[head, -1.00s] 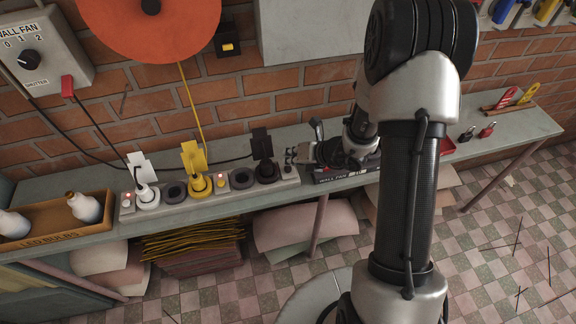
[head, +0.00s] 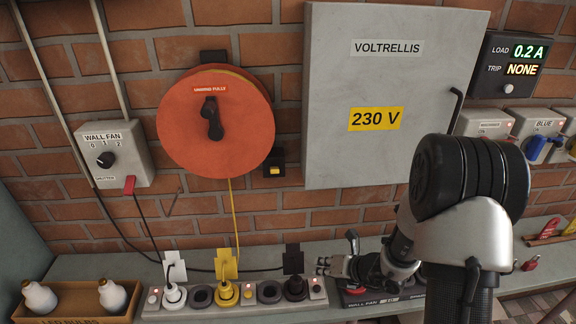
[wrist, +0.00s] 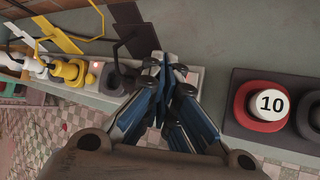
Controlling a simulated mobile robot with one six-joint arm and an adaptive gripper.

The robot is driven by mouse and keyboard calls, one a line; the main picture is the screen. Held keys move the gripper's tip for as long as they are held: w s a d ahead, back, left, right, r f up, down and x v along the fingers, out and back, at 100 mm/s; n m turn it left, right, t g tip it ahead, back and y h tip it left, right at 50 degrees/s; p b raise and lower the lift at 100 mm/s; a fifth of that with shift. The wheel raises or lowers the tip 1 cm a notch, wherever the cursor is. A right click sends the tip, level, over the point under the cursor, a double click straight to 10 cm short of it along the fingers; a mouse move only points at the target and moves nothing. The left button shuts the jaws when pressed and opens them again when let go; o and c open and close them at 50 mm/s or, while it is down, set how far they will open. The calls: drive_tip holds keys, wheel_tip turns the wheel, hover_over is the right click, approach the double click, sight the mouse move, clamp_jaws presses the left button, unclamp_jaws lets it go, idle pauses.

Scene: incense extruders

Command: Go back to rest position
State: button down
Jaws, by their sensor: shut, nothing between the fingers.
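My gripper (head: 322,267) is shut and empty, at the right end of the power strip (head: 206,311) on the shelf. In the wrist view its fingertips (wrist: 168,62) meet just over the strip's end; whether they touch it I cannot tell. My arm reaches in from the lower right of the head view, bent and extended towards the wall. The strip holds a white plug (head: 174,297), a yellow plug (head: 227,294) and a black plug (head: 294,288).
Behind are an orange cable reel (head: 178,125) and a grey cabinet (head: 400,165). A bulb tray (head: 125,318) is at the left.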

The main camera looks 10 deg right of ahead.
drive_tip(key=s+a+r+n+g+y, duration=0.1)
drive_tip(key=s+a+r+n+g, duration=0.1)
drive_tip(key=s+a+r+n, duration=0.6)
drive_tip(key=s+a+r+n+g+y, duration=0.1)
drive_tip(key=s+a+r+n, duration=0.3)
drive_tip(key=r+n, duration=0.85)
drive_tip(key=s+d+r+n+h, duration=0.2)
drive_tip(key=s+d+n, duration=0.3)
drive_tip(key=s+n, duration=0.3)
drive_tip(key=s+d+r+n+h, duration=0.3)
drive_tip(key=s+d+n+h, duration=0.2)
drive_tip(key=s+n, duration=0.3)
drive_tip(key=shift+d+n, duration=0.65)
drive_tip(key=shift+a+r, duration=0.1)
drive_tip(key=shift+a, duration=0.05)
